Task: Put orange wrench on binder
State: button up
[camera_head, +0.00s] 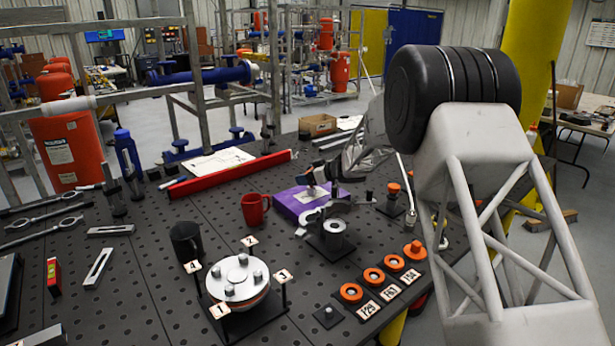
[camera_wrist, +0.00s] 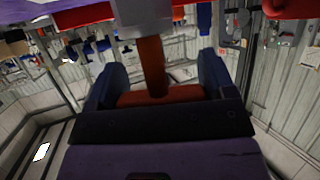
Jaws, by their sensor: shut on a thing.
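The binder (camera_head: 289,205) is purple with a pale label and lies on the dark perforated table, behind and right of the red mug. My gripper (camera_head: 320,186) is over the binder in the head view. In the wrist view, my gripper (camera_wrist: 160,88) is shut on an orange piece that I take for the orange wrench (camera_wrist: 153,66). A grey block-like end shows at the top of that piece. In the head view the wrench is too small and covered to make out. I cannot tell whether it touches the binder.
A red mug (camera_head: 255,208) and a black mug (camera_head: 186,242) stand left of the binder. A grey cylinder on a black stand (camera_head: 334,234) is close in front of it. A red beam (camera_head: 228,175) lies behind. Several orange rings (camera_head: 373,276) lie at the front right.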

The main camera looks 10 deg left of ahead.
dwell(0.3)
jog(key=o, duration=1)
jog(key=shift+f, duration=0.1)
jog(key=shift+s+d+r, duration=0.15)
jog(key=shift+d+r, duration=0.25)
jog(key=shift+d, duration=0.15)
jog(key=v, duration=1)
jog(key=shift+s+d+r, duration=0.1)
jog(key=shift+s+d, duration=0.15)
jog(key=shift+d, duration=0.1)
